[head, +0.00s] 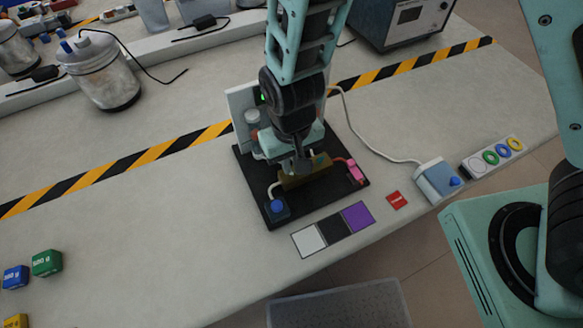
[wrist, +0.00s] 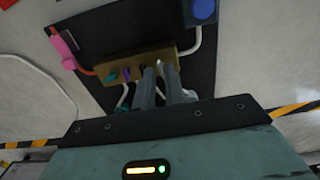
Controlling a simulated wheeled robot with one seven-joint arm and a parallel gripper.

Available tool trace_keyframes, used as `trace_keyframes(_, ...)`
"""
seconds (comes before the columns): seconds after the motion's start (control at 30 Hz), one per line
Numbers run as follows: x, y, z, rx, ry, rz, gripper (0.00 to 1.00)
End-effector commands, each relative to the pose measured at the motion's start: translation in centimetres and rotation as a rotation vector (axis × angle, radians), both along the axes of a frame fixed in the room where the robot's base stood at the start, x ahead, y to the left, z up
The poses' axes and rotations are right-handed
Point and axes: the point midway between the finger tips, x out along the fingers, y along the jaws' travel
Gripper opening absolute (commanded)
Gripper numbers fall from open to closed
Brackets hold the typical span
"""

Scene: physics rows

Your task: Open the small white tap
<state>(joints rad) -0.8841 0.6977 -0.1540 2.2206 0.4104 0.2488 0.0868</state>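A brass block (wrist: 138,64) carries a row of small taps; it also shows in the head view (head: 305,178). In the wrist view a teal tap (wrist: 111,77) and a purple tap (wrist: 127,74) stand clear on its left part. A small white piece, probably the white tap (wrist: 161,64), shows at the block's right part by my fingertips. My gripper (wrist: 157,72) is right at the block, with its two fingers a small gap apart. The fingers partly hide this piece, so I cannot tell whether they grip it. In the head view my gripper (head: 301,168) hides the taps.
The block stands on a black board (head: 265,177) with a pink fitting (head: 354,171), a blue-knobbed piece (head: 278,208) and an upright white panel (head: 240,112). Colour squares (head: 333,229) lie in front. A blue-buttoned box (head: 437,180) is at right.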

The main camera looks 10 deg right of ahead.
Motion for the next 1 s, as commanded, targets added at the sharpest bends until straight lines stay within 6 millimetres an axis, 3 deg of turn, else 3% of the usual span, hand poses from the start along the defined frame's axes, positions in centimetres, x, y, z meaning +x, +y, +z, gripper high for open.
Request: trace_keyframes(1.0,0.0,0.0,-1.7,0.0,0.001,0.0,0.12)
